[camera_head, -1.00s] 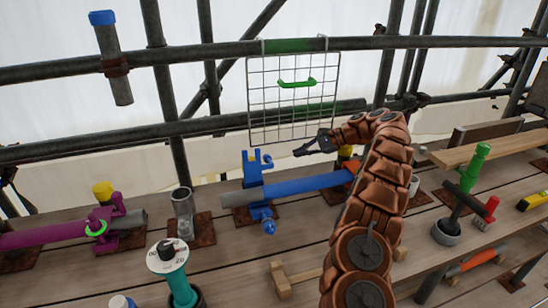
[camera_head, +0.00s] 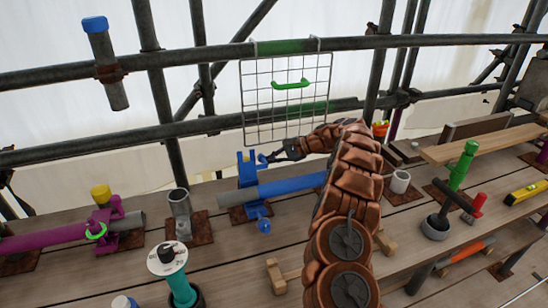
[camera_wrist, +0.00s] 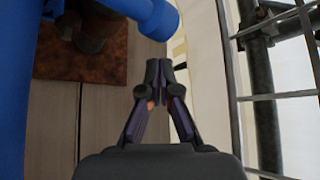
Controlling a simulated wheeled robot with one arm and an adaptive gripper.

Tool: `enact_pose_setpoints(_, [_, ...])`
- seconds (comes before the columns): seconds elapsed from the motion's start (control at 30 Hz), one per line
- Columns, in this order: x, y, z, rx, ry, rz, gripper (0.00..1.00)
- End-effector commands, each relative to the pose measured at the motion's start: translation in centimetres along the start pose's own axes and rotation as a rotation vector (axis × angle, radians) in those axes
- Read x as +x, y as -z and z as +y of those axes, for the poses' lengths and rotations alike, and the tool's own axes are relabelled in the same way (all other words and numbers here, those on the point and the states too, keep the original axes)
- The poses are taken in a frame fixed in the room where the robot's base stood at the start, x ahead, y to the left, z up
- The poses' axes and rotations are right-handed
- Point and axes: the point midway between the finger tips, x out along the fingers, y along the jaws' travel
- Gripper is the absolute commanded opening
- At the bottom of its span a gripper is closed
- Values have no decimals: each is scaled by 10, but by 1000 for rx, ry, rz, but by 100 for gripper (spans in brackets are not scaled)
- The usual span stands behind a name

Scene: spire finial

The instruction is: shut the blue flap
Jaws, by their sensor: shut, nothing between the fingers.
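The blue flap (camera_head: 247,172) stands upright at the end of a blue tube clamp (camera_head: 290,186) in the head view, raised above the grey pipe end. A round blue knob (camera_head: 264,225) hangs at the clamp's front. My gripper (camera_head: 265,158) is shut and empty, its tips close to the right of the flap's upper part; I cannot tell if they touch. In the wrist view my gripper (camera_wrist: 158,68) shows closed fingertips. Large blue parts (camera_wrist: 12,90) fill the left edge and top there; which clamp part each is I cannot tell.
A wire mesh panel (camera_head: 285,75) with a green handle hangs from the rail behind my gripper. A grey open cylinder (camera_head: 180,215) and a teal dial post (camera_head: 172,265) stand left of the clamp. A white mug (camera_head: 400,182) stands right of my arm.

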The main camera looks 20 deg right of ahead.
Motion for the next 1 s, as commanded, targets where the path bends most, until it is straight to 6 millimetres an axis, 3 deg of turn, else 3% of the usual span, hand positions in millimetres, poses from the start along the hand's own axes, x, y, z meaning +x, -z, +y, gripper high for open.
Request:
enact_pose_setpoints(0.33, [-7,-21,0,1,-1,-3,0])
enact_pose_setpoints(1.0, [-10,-21,1,-13,13,0,0])
